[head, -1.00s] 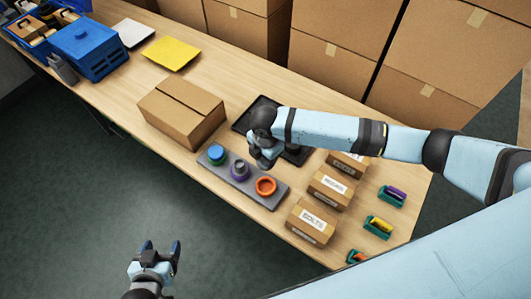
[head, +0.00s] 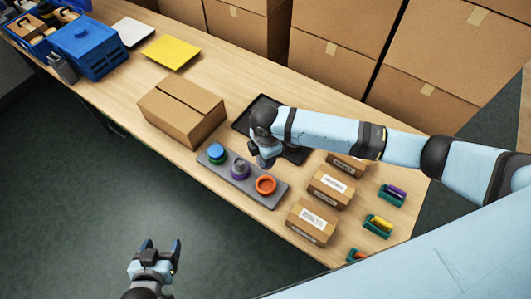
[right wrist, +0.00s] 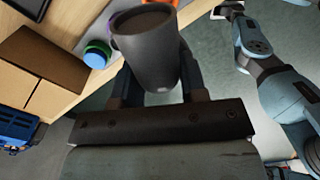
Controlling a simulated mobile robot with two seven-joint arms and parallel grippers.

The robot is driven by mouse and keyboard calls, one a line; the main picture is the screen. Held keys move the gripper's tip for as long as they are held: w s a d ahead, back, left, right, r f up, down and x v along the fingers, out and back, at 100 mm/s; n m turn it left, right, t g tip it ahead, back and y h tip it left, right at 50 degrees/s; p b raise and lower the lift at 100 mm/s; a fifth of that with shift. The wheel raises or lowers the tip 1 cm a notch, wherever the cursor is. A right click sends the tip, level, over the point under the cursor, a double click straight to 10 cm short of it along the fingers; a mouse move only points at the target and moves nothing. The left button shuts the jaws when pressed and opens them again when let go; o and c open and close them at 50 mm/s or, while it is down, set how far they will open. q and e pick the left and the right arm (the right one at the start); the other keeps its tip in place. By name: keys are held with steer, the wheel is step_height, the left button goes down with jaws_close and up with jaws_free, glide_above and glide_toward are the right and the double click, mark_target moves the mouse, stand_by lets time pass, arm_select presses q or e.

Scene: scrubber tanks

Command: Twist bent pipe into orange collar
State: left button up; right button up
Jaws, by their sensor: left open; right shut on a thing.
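The orange collar (head: 265,185) is at the right end of a grey base plate (head: 277,199) on the bench. My right gripper (head: 267,159) is just above and behind it. In the right wrist view the gripper is shut on a dark grey pipe (right wrist: 148,45), with its round open end toward the camera's upper left. The pipe's bend and far end are hidden, and in the head view the hand largely covers it. Only a sliver of orange shows behind the pipe in the wrist view. My left gripper (head: 158,250) is open and empty, over the floor in front of the bench.
The plate also holds a purple collar (head: 240,172) with a grey piece in it and a green collar with a blue top (head: 216,153). A black tray (head: 243,122) lies behind. Small boxes (head: 310,222) stand right, a larger carton (head: 182,112) left.

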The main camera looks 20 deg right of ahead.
steer(key=shift+m, duration=0.8)
steer(key=shift+m, duration=0.7)
steer(key=shift+m, duration=0.8)
steer(key=shift+m, duration=0.7)
